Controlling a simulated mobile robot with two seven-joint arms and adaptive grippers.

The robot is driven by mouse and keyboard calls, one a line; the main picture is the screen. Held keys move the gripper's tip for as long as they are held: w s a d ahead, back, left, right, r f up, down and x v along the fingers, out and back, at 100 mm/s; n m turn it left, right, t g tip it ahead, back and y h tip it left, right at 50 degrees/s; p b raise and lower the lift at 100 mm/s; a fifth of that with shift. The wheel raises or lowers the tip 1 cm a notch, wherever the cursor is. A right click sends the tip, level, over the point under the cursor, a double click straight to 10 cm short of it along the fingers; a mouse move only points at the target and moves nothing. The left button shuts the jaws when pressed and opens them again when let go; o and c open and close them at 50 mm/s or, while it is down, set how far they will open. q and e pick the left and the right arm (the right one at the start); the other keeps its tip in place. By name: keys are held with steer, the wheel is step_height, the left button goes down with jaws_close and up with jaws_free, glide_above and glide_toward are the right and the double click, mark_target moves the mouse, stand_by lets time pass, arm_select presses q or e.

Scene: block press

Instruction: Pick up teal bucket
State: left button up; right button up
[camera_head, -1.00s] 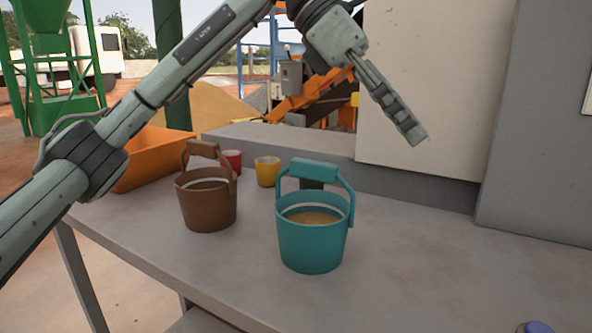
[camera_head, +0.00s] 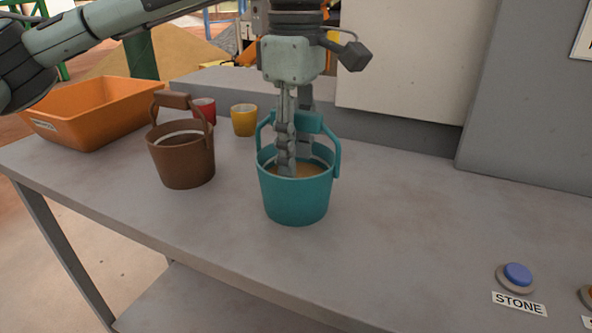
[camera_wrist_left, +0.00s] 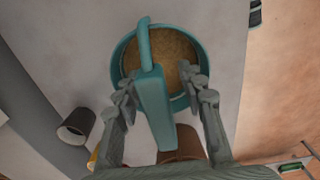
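The teal bucket (camera_head: 296,200) stands upright on the grey table, with sandy material inside and its handle raised. My left gripper (camera_head: 294,150) points down over it, one finger in front of the handle grip and reaching into the bucket's mouth, the other behind. In the left wrist view, the bucket's handle (camera_wrist_left: 153,100) lies between the two spread fingers (camera_wrist_left: 158,82), with a gap on both sides. The gripper is open and holds nothing. The far finger is partly hidden in the head view. My right gripper is not in view.
A brown bucket (camera_head: 184,162) stands left of the teal one. Behind are a red cup (camera_head: 204,111), a yellow cup (camera_head: 244,121) and an orange tub (camera_head: 95,110). A dark cup shows in the wrist view (camera_wrist_left: 76,126). A blue button (camera_head: 517,273) is at right; the table (camera_head: 400,225) between is clear.

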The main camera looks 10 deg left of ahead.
arm_select(q)
steer(key=shift+f, duration=0.1)
steer(key=shift+c, duration=0.4)
jaws_close()
